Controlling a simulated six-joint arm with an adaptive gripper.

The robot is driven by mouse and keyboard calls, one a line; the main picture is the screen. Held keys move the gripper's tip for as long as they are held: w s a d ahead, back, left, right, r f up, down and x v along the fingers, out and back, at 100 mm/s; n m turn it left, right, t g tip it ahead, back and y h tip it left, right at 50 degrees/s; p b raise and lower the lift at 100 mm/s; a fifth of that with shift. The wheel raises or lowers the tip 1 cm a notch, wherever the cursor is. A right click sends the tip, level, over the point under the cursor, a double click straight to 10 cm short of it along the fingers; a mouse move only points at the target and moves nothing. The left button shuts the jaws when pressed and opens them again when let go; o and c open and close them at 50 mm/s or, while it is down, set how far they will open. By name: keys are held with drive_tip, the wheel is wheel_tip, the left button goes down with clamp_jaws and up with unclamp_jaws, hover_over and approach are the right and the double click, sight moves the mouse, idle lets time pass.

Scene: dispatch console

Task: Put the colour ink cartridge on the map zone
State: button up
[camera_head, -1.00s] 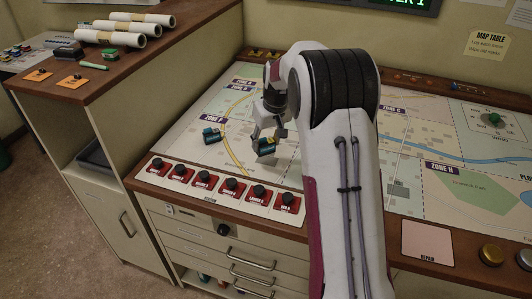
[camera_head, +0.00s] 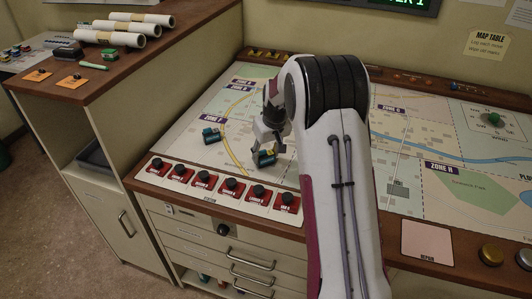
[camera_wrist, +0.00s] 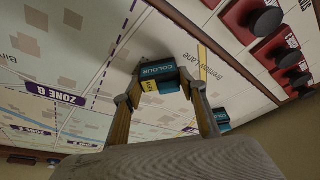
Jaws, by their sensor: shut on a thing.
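The colour ink cartridge (camera_head: 264,159) is a small dark teal block with a yellow patch. In the wrist view its COLOUR label (camera_wrist: 157,70) faces the camera. My gripper (camera_head: 264,148) is shut on it, one finger at each side. It is over the left part of the map, behind the row of red buttons; I cannot tell whether the cartridge touches the map. The map (camera_head: 200,155) is a pale printed sheet with purple zone labels and a yellow road. A second teal cartridge (camera_head: 211,135) lies on the map to the left and partly shows in the wrist view (camera_wrist: 222,119).
Several red buttons (camera_head: 232,188) line the front edge of the map table. A wooden shelf (camera_head: 60,95) with rolled papers (camera_head: 115,38) stands at the left. The map around the held cartridge is mostly clear.

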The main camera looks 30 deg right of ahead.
drive_tip(key=shift+f, duration=0.1)
drive_tip(key=o, duration=1.1)
drive_tip(key=v, duration=1.2)
